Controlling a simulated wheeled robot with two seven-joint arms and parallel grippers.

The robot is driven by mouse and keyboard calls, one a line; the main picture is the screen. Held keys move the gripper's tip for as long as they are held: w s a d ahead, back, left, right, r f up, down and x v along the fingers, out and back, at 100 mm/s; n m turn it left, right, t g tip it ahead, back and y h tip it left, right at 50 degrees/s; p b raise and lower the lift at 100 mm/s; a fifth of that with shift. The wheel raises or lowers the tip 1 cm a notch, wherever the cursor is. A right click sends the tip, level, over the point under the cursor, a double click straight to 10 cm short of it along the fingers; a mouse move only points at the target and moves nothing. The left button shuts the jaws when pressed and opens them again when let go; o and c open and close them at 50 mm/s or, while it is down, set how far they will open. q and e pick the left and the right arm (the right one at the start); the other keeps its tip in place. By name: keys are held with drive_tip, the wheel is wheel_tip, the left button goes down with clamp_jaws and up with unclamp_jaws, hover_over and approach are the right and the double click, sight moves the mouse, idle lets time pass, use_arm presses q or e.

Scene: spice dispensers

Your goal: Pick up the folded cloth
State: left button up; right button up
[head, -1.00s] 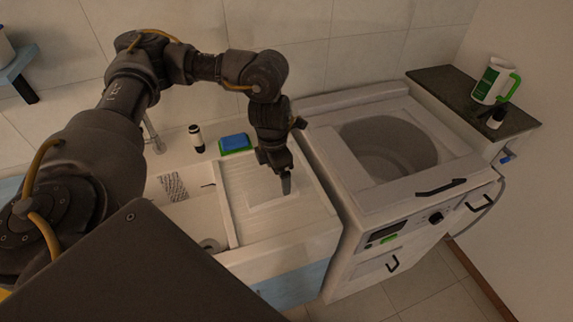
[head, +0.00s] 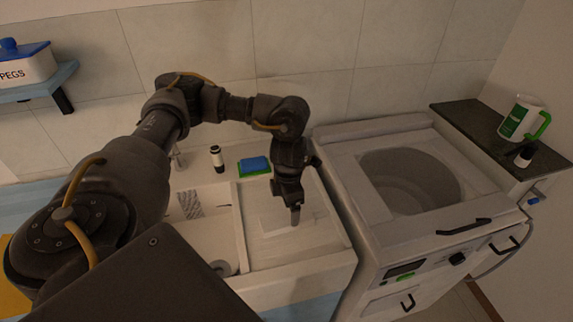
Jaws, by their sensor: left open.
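A pale, flat, rectangular piece that looks like the folded cloth (head: 274,224) lies on the ribbed drainboard of the sink unit. It is close in colour to the board, so its edges are faint. My left gripper (head: 296,217) points down over the cloth's right part, with its jaws open. The fingers are seen nearly edge-on and hide part of the cloth. I cannot tell whether the fingertips touch it. My right gripper is not in view.
A blue and green sponge (head: 254,166) and a small dark-and-white bottle (head: 217,159) stand behind the basin (head: 193,240). A white top-loading washer (head: 335,165) with an open drum is to the right. A green-and-white jug (head: 519,118) stands on a dark shelf.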

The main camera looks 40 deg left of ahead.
sight(288, 216)
use_arm(q)
wheel_tip(288, 216, down, 5)
drive_tip(key=shift+a+r+p, duration=0.1)
drive_tip(key=shift+a+p, duration=0.05)
drive_tip(key=shift+p, duration=0.3)
drive_tip(key=c, duration=1.1)
drive_tip(key=shift+w, duration=0.1)
